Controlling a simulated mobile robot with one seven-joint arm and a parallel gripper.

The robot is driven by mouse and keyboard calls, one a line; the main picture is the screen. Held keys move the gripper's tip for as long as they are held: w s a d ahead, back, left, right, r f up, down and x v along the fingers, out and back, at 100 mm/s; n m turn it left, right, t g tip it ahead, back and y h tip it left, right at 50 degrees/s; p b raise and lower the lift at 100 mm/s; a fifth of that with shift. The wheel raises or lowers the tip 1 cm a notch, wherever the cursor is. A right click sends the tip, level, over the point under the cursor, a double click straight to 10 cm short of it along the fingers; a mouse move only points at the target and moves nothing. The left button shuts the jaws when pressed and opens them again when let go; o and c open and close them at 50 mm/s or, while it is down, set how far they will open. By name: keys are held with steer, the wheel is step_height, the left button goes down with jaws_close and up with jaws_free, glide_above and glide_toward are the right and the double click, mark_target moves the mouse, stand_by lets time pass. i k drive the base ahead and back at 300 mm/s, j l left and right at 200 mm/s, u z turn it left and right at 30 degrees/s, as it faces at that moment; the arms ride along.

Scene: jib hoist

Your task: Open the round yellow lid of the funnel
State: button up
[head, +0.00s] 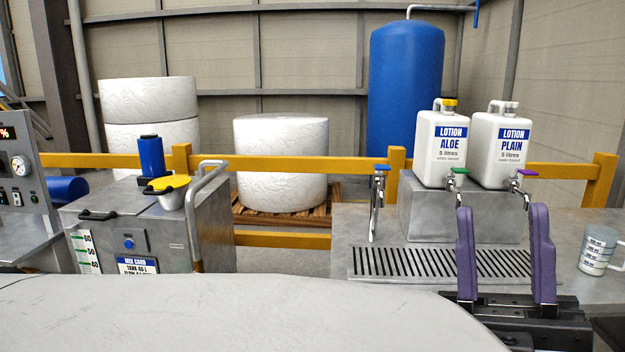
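The round yellow lid (167,184) lies over the mouth of a small white funnel (172,200), and it looks shut. A black tab or handle shows at the lid's left edge. The funnel stands on the top of the grey metal mix cart (207,229) at the left. My gripper (502,209) is at the lower right, with its two purple fingers upright and wide apart. It is open and empty, in front of the drip grate and far to the right of the lid.
A blue cylinder (151,157) stands behind the lid, and a grey bent rail (191,205) rises just right of the funnel. Lotion Aloe (440,152) and Lotion Plain (498,153) jugs stand on a block at the right. A measuring cup (599,250) sits at the far right.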

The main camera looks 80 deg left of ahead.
mark_target(167, 184)
steer(key=u, duration=3.45)
steer(key=i+j+z, duration=0.15)
steer(key=i+j, duration=0.15)
steer(key=j, duration=0.15)
